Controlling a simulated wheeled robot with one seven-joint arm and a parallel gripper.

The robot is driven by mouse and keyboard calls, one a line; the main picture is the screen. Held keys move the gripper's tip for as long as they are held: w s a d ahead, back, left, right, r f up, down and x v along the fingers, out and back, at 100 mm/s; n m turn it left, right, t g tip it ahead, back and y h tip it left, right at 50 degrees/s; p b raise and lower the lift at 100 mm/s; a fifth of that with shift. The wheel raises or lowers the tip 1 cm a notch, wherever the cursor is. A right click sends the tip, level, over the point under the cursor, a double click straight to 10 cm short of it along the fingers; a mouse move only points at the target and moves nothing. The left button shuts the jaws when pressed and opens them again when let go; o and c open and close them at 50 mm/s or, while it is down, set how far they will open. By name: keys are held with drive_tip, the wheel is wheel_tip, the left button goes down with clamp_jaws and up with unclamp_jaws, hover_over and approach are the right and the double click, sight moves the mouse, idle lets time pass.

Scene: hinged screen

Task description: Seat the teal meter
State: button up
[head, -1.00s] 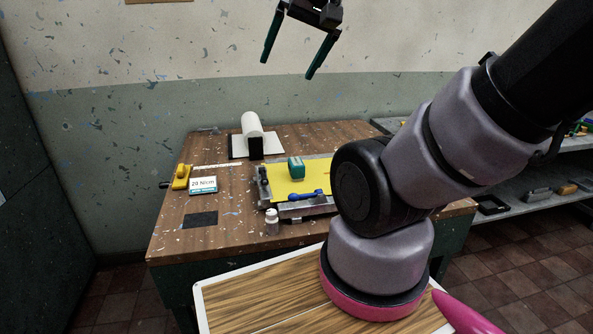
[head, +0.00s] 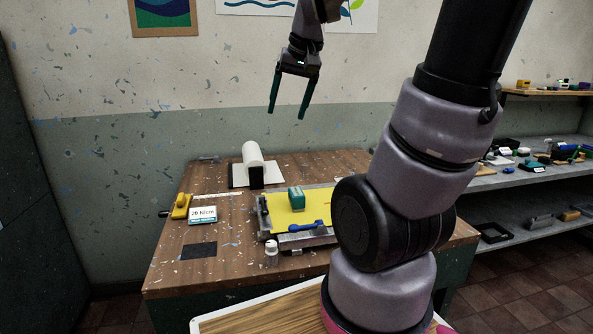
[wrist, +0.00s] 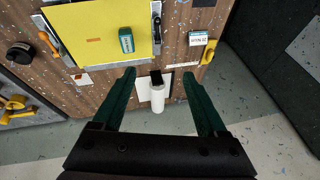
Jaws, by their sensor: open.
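The teal meter (head: 296,199), a small upright block with a pale face, stands on the yellow mesh of the hinged screen (head: 285,222). In the wrist view the meter (wrist: 126,40) is near the right part of the yellow sheet, with a small orange mark to its left. My gripper (head: 286,113) is open and empty, high above the back of the workbench. Its two green fingers (wrist: 159,73) point down, well apart from the meter. The meter's underside is hidden. A display with an N/cm reading (head: 202,215) stands left of the screen.
A white roll on a dark stand (head: 253,160) is behind the screen. A yellow-handled tool (head: 180,206), a dark square (head: 199,250) and a small bottle (head: 271,252) are on the workbench. A blue-handled tool (head: 308,226) lies at the screen's front edge. My arm hides the screen's right part.

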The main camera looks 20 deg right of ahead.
drive_tip(key=w+d+f+g, duration=0.2)
drive_tip(key=w+d+f, duration=0.2)
drive_tip(key=w+f, duration=0.4)
drive_tip(key=n+g+h, duration=0.1)
drive_tip(key=g, duration=0.2)
hover_over(297, 191)
wheel_tip(297, 191, down, 13)
drive_tip(key=shift+a+r, duration=0.1)
drive_tip(key=shift+f, duration=4)
clamp_jaws()
drive_tip(key=shift+r, duration=2.05)
